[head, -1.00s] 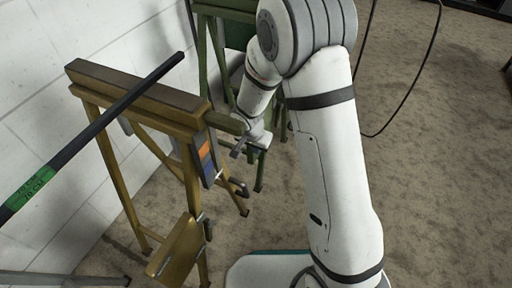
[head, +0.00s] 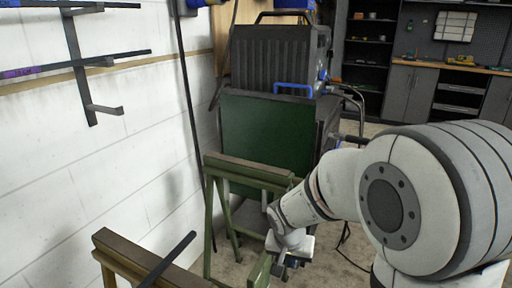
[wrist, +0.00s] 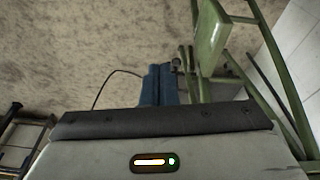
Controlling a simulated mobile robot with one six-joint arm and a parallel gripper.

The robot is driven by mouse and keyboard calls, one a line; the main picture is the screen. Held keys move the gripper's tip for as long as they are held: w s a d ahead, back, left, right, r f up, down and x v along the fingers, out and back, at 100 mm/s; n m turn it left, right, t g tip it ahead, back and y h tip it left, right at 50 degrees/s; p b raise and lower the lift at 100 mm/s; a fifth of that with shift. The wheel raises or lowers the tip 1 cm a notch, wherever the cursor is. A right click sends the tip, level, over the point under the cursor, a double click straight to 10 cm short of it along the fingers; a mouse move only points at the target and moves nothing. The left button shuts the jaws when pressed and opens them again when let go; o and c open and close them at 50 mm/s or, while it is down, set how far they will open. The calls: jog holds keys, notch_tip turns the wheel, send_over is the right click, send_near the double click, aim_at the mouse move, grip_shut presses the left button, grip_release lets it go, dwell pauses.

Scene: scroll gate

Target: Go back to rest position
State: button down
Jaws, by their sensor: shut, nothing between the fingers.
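My gripper (head: 284,266) hangs at the end of my white arm, low in the middle of the head view, close to the green trestle. In the wrist view my gripper (wrist: 160,85) shows as two dark blue fingers side by side and touching, with nothing between them. Part of the gripper is small and hard to make out in the head view.
A green trestle (head: 247,167) stands beside my forearm; it also shows in the wrist view (wrist: 211,38). A brown-yellow trestle (head: 137,254) with a black rod (head: 170,259) is at bottom left. A dark green machine (head: 268,137) stands behind. A wall rack (head: 82,66) holds rods.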

jog(key=s+d+r+n+p, duration=0.1)
jog(key=s+r+p, duration=0.4)
jog(key=r, duration=0.5)
jog(key=s+d+r+n+y+p, duration=0.1)
jog(key=s+d+r+p, duration=0.2)
jog(key=r, duration=0.8)
jog(key=s+d+r+n+p, duration=0.1)
jog(key=s+d+r+p, duration=0.1)
jog(key=s+r+p, duration=0.6)
notch_tip(320, 180, up, 2)
jog(key=p, duration=0.2)
jog(key=shift+r+n+p, duration=0.15)
jog(key=shift+n+p, duration=0.15)
jog(key=shift+p, duration=0.05)
